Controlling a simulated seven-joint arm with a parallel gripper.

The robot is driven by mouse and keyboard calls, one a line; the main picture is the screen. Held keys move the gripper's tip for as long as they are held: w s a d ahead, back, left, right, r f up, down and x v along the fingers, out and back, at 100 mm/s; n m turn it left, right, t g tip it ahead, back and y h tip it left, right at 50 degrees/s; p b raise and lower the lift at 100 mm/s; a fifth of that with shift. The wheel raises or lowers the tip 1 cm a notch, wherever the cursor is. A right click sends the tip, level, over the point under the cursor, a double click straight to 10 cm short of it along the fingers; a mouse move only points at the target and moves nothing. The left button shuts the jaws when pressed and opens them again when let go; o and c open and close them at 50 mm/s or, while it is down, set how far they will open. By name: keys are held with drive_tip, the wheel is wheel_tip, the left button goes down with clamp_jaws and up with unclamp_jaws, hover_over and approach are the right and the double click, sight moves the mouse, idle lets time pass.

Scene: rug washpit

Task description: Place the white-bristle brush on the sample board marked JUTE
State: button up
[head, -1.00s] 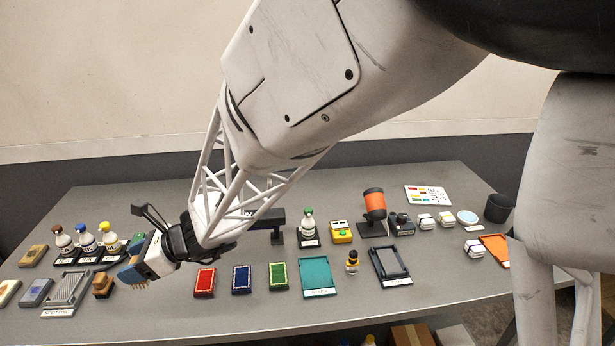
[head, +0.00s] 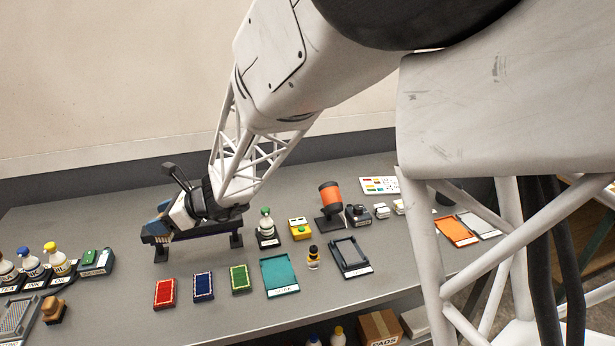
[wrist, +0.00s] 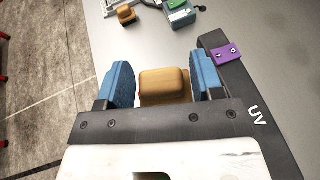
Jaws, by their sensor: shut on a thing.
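A teal board (head: 281,275) and a dark grey framed board (head: 350,256) lie right of my gripper, each with a white label. An orange board (head: 456,231) and a grey board (head: 482,226) lie further right. I cannot read JUTE on any label.
The UV lamp bar (head: 205,234) stands on short posts close to my gripper; it shows a purple tag (wrist: 226,54). Red (head: 165,293), blue (head: 204,286) and green (head: 239,278) rug samples lie in front. Another wooden brush (head: 54,309) and labelled bottles (head: 58,261) stand left.

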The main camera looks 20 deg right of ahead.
drive_tip(key=w+d+m+t+h, duration=0.15)
drive_tip(key=w+d, duration=0.35)
drive_tip(key=d, duration=0.9)
drive_tip(key=w+d+m+t+h, duration=0.1)
drive_tip(key=w+d+m+t, duration=0.35)
drive_tip(key=d, duration=0.95)
drive_tip(key=w+d+m+t+h, duration=0.15)
drive_tip(key=w+d, duration=0.55)
drive_tip(key=d, duration=0.7)
drive_tip(key=s+d+m+t+h, duration=0.1)
drive_tip(key=s+d+h, duration=0.1)
drive_tip(key=d, duration=1.2)
drive_tip(key=s+d+m+h, duration=0.1)
drive_tip(key=d+m+h, duration=0.1)
drive_tip(key=d, duration=1.1)
wheel_tip(320, 180, down, 11)
drive_tip(key=shift+a+r, duration=0.15)
drive_tip(key=shift+r, duration=0.05)
drive_tip(key=shift+f, duration=0.35)
drive_tip(key=shift+w, duration=0.1)
hover_over(381, 184)
drive_tip(key=shift+f, duration=0.7)
drive_tip(key=shift+f, duration=1.75)
